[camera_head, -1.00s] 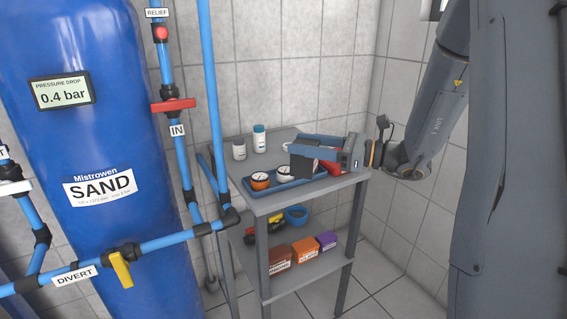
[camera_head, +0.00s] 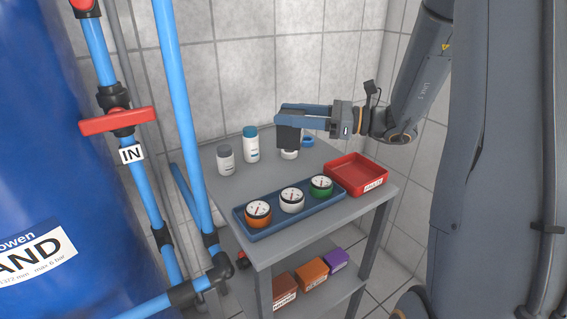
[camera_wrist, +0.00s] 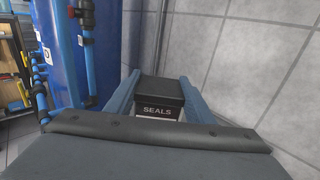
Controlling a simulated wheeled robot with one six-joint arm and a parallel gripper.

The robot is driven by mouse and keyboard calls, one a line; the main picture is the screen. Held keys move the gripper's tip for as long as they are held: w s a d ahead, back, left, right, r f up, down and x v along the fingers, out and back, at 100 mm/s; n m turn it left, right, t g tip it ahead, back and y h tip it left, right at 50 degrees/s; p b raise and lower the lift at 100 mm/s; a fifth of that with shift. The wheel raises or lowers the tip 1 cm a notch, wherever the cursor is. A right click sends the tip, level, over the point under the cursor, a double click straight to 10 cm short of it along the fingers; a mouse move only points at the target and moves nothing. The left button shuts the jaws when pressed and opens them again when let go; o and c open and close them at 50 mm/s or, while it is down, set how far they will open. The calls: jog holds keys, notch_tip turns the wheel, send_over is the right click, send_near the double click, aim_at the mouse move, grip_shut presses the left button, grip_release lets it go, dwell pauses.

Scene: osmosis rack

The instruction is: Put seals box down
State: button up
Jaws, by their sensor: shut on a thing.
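The seals box (camera_head: 288,137) is a small black box with a white label reading SEALS, which shows in the wrist view (camera_wrist: 160,98). My gripper (camera_head: 283,114) is shut on it, with one blue finger on each side of it in the wrist view. In the head view my gripper reaches in from the right and holds the box over the back part of the grey table (camera_head: 215,178). The box looks upright. It partly covers a white round item (camera_head: 290,155), and the gap to the table top is hard to judge.
A blue tray (camera_head: 262,237) with three gauges lies along the table's front, beside a red tray (camera_head: 375,165) at right. Two white bottles (camera_head: 250,150) stand back left. The middle of the table top is clear. Small boxes (camera_head: 311,272) sit below.

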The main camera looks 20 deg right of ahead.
jog(key=shift+w+f, duration=0.2)
jog(key=shift+w, duration=0.1)
jog(key=shift+f, duration=4.8)
jog(key=shift+f, duration=0.15)
jog(key=o, duration=1.3)
jog(key=shift+c, duration=0.2)
jog(key=shift+r, duration=0.25)
jog(key=b+v, duration=0.1)
jog(key=v, duration=1.1)
jog(key=shift+w, duration=0.1)
